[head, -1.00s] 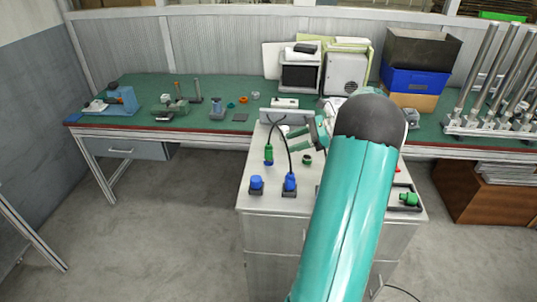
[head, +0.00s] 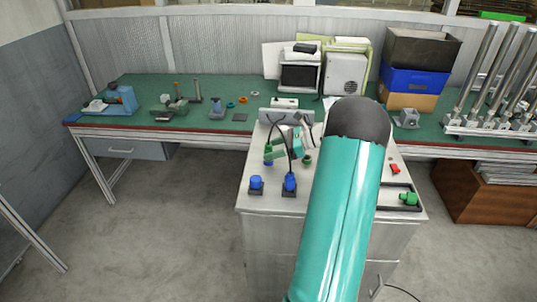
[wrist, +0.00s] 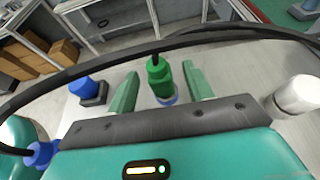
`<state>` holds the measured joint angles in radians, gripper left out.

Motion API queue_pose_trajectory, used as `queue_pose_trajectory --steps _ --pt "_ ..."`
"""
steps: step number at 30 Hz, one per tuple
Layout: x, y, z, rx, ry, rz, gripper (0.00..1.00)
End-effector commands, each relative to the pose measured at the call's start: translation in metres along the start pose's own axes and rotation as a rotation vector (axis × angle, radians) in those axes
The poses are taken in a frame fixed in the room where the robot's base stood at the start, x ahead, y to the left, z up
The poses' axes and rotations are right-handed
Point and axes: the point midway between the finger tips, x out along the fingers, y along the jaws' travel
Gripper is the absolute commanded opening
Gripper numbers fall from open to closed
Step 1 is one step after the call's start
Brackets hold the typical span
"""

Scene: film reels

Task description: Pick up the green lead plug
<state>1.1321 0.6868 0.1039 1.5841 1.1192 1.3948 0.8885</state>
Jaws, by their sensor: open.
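The green lead plug (wrist: 158,78) stands upright on a blue ring-like base in the wrist view, with a black cable rising from its top. It also shows in the head view (head: 268,149), partly covered by a finger. My gripper (wrist: 160,70) is open, with one green finger on each side of the plug. Gaps show between plug and fingers in the wrist view. In the head view my gripper (head: 276,152) is low over the white cabinet, at the plug.
The white cabinet top (head: 262,202) carries a blue plug with a cable (head: 289,182), another blue piece (head: 255,183), a red piece (head: 394,169) and a green piece in a tray (head: 409,198). Black cables cross near my gripper. A white cylinder (wrist: 298,95) stands at right in the wrist view.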

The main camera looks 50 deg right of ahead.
Motion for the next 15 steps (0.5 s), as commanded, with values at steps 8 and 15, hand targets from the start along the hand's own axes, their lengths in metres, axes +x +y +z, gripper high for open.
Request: queue_pose_trajectory --steps 8,15 --pt "0.034 0.0 0.002 -0.001 0.0 0.001 0.51" --pt "0.034 0.0 0.002 -0.001 0.0 0.001 0.39"
